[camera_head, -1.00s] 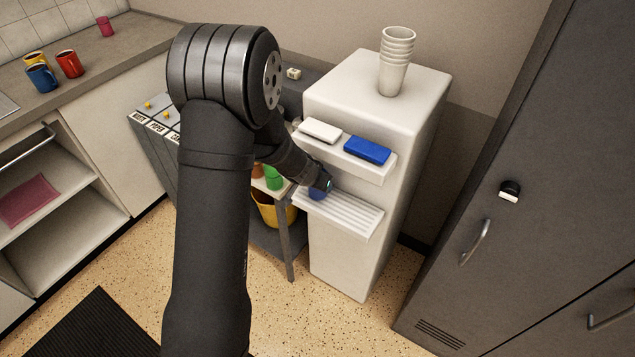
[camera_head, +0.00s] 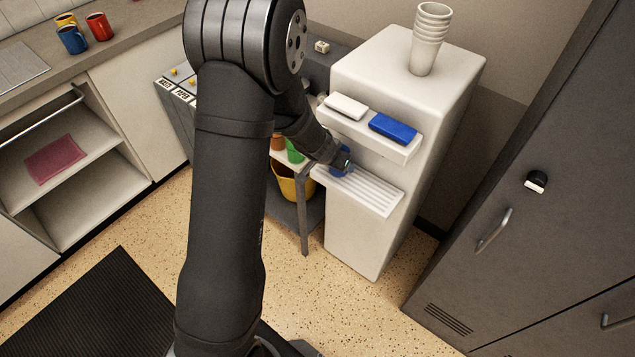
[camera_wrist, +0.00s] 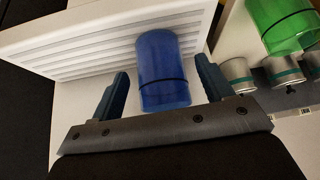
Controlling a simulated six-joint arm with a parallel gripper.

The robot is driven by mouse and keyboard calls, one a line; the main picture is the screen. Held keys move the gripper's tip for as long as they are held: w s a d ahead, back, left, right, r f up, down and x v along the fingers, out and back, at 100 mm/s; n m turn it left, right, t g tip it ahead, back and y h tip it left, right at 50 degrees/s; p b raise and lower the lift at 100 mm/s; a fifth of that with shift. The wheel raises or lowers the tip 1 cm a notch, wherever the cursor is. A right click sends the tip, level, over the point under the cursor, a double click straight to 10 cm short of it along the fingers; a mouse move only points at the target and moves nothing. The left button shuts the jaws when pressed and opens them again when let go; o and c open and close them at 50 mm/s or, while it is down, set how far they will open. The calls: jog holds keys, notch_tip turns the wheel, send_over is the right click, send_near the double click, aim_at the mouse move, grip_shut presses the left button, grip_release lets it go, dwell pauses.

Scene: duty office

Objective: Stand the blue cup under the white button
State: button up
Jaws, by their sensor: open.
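The blue cup (camera_head: 340,171) is at the left end of the slatted white drip tray (camera_head: 375,193), below the white button (camera_head: 346,106). My gripper (camera_head: 343,160) is at the cup and partly hides it in the head view. In the wrist view the cup (camera_wrist: 163,72) is between the two open fingers of my gripper (camera_wrist: 162,84), with gaps on both sides, and the tray slats (camera_wrist: 90,58) are behind it. The blue button (camera_head: 393,128) is to the right of the white one. I cannot tell whether the cup's base rests fully on the tray.
A stack of pale cups (camera_head: 430,40) stands on top of the dispenser (camera_head: 385,62). A green cup (camera_head: 294,152) is on the side table to the left, above a yellow bucket (camera_head: 292,184). A dark cabinet (camera_head: 545,220) stands at the right.

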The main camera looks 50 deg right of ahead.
jog(key=s+a, duration=0.1)
jog(key=a, duration=0.9)
jog(key=shift+a, duration=0.25)
jog(key=shift+d, duration=0.1)
dwell(0.5)
jog(key=shift+w+d, duration=0.2)
jog(key=shift+d, duration=1.65)
jog(key=shift+w+d, duration=0.15)
jog(key=shift+d, duration=1.75)
jog(key=shift+w+d, duration=0.2)
jog(key=shift+d, duration=1.65)
jog(key=shift+a, duration=0.1)
